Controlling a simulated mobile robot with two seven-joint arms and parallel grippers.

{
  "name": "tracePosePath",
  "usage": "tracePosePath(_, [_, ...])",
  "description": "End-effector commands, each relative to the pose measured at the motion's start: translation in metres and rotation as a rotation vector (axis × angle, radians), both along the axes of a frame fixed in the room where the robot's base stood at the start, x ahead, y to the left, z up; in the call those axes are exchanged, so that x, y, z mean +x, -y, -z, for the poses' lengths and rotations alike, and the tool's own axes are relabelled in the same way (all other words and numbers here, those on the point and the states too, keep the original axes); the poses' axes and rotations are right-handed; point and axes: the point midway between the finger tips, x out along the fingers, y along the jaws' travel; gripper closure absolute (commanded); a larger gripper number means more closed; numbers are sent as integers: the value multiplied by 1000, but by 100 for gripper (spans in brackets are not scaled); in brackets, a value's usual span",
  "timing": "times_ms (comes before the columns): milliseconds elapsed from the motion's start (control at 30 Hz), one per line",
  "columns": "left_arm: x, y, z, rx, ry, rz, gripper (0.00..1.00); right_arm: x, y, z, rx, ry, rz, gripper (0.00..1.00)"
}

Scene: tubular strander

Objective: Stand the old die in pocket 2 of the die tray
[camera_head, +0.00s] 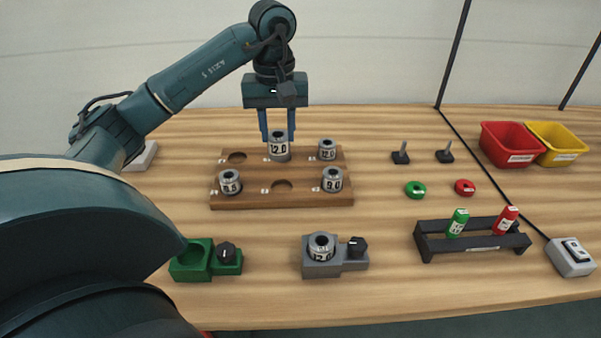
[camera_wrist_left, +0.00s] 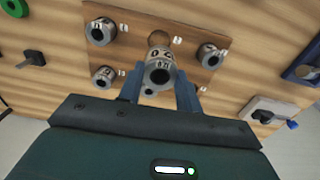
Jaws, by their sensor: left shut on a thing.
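The old die (camera_head: 279,150), a grey ring-shaped die with a white label reading about 12.0, is upright between the fingers of my left gripper (camera_head: 278,133). The fingers are shut on its sides; it also shows in the left wrist view (camera_wrist_left: 160,72). It is at the back middle pocket of the wooden die tray (camera_head: 310,200), and that pocket's opening is hidden. I cannot tell whether the die rests in the pocket or hangs just above. Other dies stand at back right (camera_head: 327,150), front left (camera_head: 230,183) and front right (camera_head: 332,180). My right gripper is not in view.
Back left (camera_head: 237,158) and front middle (camera_head: 282,187) pockets are empty. In front are a green fixture (camera_head: 190,262) and a grey fixture (camera_head: 322,270) holding a die (camera_head: 321,246). A black rack (camera_head: 475,243), switch box (camera_head: 570,262) and red and yellow bins (camera_head: 508,147) are right.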

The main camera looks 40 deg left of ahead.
Motion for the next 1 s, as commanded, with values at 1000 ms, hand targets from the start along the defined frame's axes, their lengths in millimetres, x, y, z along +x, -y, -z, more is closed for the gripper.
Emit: tracePosePath(1000, [0, 0, 99, 0, 4, 1, 100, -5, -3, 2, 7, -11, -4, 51])
